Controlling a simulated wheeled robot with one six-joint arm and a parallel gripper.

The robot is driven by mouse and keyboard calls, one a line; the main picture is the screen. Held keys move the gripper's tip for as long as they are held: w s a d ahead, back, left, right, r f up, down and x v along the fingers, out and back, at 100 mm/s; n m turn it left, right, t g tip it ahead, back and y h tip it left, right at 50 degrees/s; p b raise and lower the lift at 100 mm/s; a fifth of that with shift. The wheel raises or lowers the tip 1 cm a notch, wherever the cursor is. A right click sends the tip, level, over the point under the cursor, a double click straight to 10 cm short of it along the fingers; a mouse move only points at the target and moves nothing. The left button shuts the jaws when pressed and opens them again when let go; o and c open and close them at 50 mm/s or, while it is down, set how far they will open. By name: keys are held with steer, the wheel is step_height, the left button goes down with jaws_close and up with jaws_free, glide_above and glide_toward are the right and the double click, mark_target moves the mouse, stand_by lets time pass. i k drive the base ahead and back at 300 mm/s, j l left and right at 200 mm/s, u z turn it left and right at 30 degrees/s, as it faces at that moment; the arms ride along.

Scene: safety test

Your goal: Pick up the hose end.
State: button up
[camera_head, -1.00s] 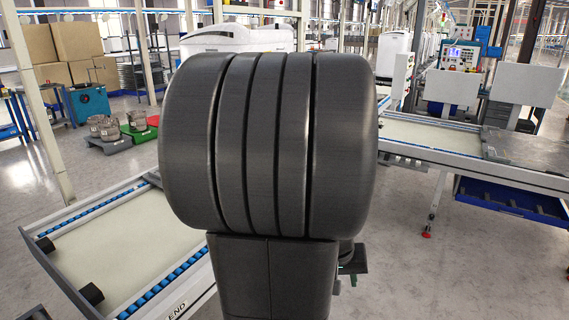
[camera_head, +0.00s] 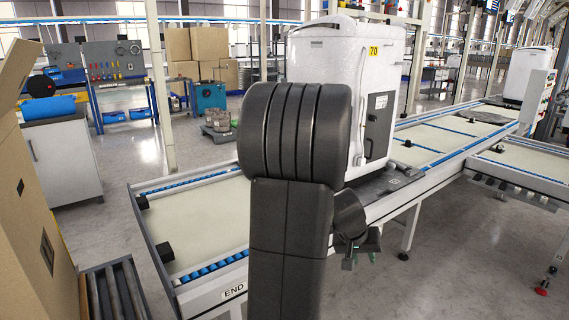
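I cannot make out a hose end in this view. A white appliance (camera_head: 310,62) with a yellow "70" label stands upright on the conveyor (camera_head: 215,222), partly hidden behind my dark arm. A small dark piece (camera_head: 406,169) lies at the conveyor's near edge beside the appliance's base; I cannot tell what it is. What seems to be my gripper (camera_head: 362,250) shows only in part, low behind my arm, in front of the conveyor's side. Its fingers are too small and hidden to judge.
Cardboard boxes (camera_head: 25,190) stand close at the left, by a roller track (camera_head: 112,290). A white cabinet (camera_head: 62,160) and a workbench (camera_head: 120,75) are behind. A second conveyor (camera_head: 520,165) joins at the right. Open floor (camera_head: 465,235) lies at the lower right.

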mark_target(397, 164)
steer(key=i+l+u, duration=0.3)
steer(key=l+u, duration=0.3)
steer(key=l, duration=0.25)
steer(key=i+l+u, duration=0.1)
steer(key=l+u, duration=0.2)
steer(key=l, duration=0.2)
steer(key=l+u, duration=0.35)
steer(key=l, duration=0.15)
steer(key=l+u, duration=0.1)
steer(key=l, duration=1.2)
steer(key=l+u, duration=0.1)
steer(key=l, duration=1.15)
steer(key=k+l, duration=0.15)
steer(key=l, duration=1.15)
steer(key=u, duration=0.05)
